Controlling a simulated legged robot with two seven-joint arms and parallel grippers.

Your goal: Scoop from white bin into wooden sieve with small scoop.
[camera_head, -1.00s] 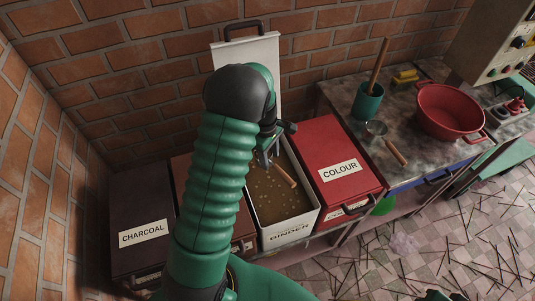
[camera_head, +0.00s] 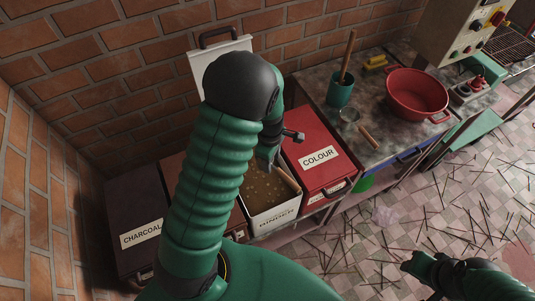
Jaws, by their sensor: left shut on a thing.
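The white bin (camera_head: 275,222) is open, its lid standing behind it, and holds brown grainy material (camera_head: 262,190). My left gripper (camera_head: 272,165) is over the bin, partly hidden by my arm. It is shut on a small scoop, of which only the wooden handle (camera_head: 289,179) shows, slanting down to the right. The scoop's head and any load are hidden. My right gripper (camera_head: 416,264) is at the lower right, above the floor; its jaws are unclear. I cannot identify a wooden sieve in view.
A closed red COLOUR box (camera_head: 318,140) stands right of the bin, a dark CHARCOAL box (camera_head: 137,222) left. The worktop holds a teal cup (camera_head: 339,92), a round metal tool with a wooden handle (camera_head: 368,137) and a red basin (camera_head: 415,95). Sticks litter the floor.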

